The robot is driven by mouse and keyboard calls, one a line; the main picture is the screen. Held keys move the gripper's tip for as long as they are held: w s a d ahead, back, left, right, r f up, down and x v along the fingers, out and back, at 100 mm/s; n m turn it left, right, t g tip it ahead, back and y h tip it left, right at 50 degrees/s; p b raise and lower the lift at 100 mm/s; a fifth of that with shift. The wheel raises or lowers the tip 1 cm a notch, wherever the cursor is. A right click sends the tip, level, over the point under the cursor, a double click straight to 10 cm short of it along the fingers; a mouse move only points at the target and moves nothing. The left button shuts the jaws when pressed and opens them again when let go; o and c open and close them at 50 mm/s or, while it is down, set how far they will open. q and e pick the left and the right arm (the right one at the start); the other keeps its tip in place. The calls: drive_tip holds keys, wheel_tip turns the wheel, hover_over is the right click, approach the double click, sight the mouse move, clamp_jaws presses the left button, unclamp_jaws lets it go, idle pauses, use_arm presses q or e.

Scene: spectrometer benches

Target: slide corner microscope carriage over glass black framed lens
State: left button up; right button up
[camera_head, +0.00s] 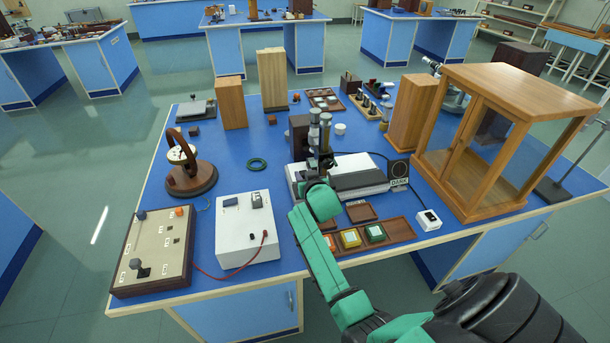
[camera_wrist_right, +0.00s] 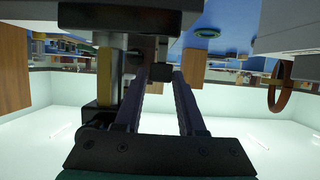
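The microscope carriage (camera_head: 315,138), a dark block with upright grey tubes, stands at the left end of a white instrument base (camera_head: 355,181) on the blue bench. My right gripper (camera_head: 317,178) is at the front of the carriage. In the right wrist view its two fingers (camera_wrist_right: 162,78) are apart, on either side of a small dark knob (camera_wrist_right: 161,72); no firm contact shows. My left gripper is out of view.
In front of the base is a brown tray (camera_head: 400,229) with coloured blocks. A white power box (camera_head: 247,229) with a red cable is to the left. A wooden glass-fronted case (camera_head: 510,130) stands at the right. Wooden blocks (camera_head: 229,103) stand behind.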

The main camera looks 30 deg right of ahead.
drive_tip(key=shift+o, duration=0.9)
drive_tip(key=shift+d, duration=0.1)
drive_tip(key=v, duration=1.4)
drive_tip(key=shift+s+b, duration=0.35)
drive_tip(key=shift+b, duration=0.1)
